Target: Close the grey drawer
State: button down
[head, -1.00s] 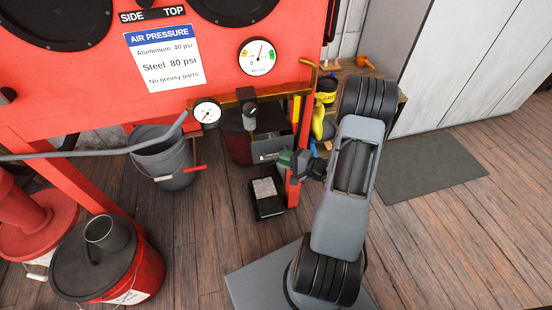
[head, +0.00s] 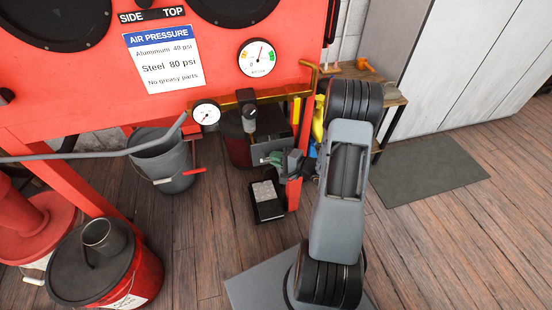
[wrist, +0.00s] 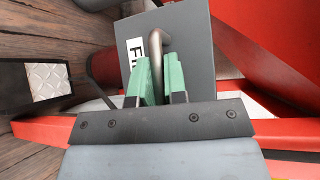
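The grey drawer (head: 265,149) has a flat grey front under the red cabinet in the head view. In the wrist view its front (wrist: 192,38) fills the upper middle, with a partly hidden white label (wrist: 134,55) and a bent metal handle (wrist: 155,45). My gripper (head: 274,158) is at the drawer front in the head view. In the wrist view its green fingers (wrist: 157,75) stand on both sides of the handle with little or no gap. They appear shut on it. How far the drawer stands out is hard to tell.
A red cabinet leg (head: 293,192) stands close beside my gripper. A black pedal with a metal plate (head: 266,200) lies on the floor below. A grey bucket (head: 163,165) stands to the left, and a wooden shelf (head: 385,95) behind my arm.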

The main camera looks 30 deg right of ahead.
jog(key=shift+w, duration=0.1)
jog(key=w, duration=0.1)
jog(key=w+p, duration=0.1)
jog(key=w, duration=0.1)
jog(key=shift+w+d, duration=0.1)
jog(key=shift+d, duration=0.3)
jog(key=c, duration=1.4)
grip_release()
jog(key=shift+w, duration=0.1)
jog(key=shift+c, duration=0.2)
jog(key=shift+r, duration=0.1)
jog(key=p+v, duration=0.3)
jog(key=v, duration=1.1)
jog(key=shift+f+p, duration=0.25)
jog(key=shift+p, duration=0.1)
